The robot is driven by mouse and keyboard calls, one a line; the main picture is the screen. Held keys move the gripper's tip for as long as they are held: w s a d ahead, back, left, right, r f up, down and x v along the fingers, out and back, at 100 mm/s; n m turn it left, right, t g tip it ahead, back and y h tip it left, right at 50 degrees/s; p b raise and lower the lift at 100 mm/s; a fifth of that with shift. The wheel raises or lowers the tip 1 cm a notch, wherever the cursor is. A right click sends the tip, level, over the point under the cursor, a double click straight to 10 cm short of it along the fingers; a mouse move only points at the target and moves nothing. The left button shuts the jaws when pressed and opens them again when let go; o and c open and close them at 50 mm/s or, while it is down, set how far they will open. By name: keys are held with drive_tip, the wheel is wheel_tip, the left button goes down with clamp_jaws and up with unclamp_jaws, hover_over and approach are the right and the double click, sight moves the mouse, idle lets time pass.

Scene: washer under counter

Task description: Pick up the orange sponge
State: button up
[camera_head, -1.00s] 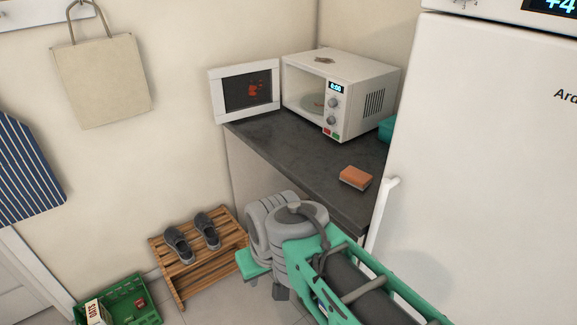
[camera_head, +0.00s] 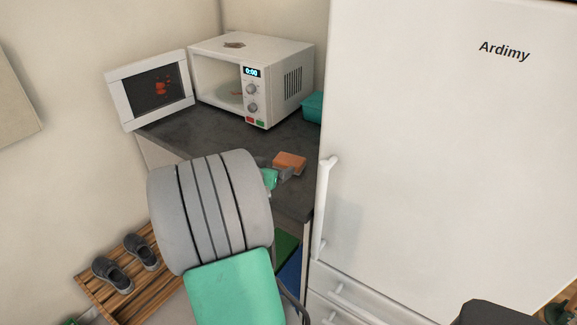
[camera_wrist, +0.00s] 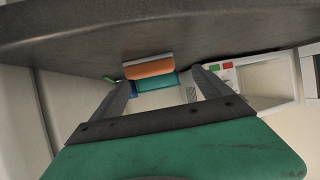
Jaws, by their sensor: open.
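The orange sponge (camera_head: 290,160) lies on the dark counter (camera_head: 212,140), near its right end beside the fridge. My gripper (camera_head: 284,174) is just in front of the sponge in the head view, partly hidden by my arm. In the wrist view, my gripper (camera_wrist: 162,80) has its two fingers spread apart, with the orange sponge (camera_wrist: 149,68) seen between and beyond the fingertips. Nothing is held. I cannot tell whether a finger touches the sponge.
A white microwave (camera_head: 290,62) with its door (camera_head: 155,90) open stands at the back of the counter. A teal container (camera_head: 313,107) sits right of it. The tall white fridge (camera_head: 430,150) closes off the right side. A wooden rack (camera_head: 130,291) with shoes stands lower left.

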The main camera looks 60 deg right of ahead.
sight(287, 162)
drive_tip(key=shift+o, duration=1)
drive_tip(key=s+d, duration=0.2)
drive_tip(key=d, duration=0.1)
drive_tip(key=shift+m+g+h, duration=0.3)
drive_tip(key=shift+h, duration=0.1)
drive_tip(key=p+x, duration=0.1)
drive_tip(key=x, duration=0.5)
drive_tip(key=shift+w+d+f+p, duration=0.1)
drive_tip(key=shift+w+f+p, duration=0.05)
drive_tip(key=shift+f+p, duration=0.35)
drive_tip(key=c, duration=0.9)
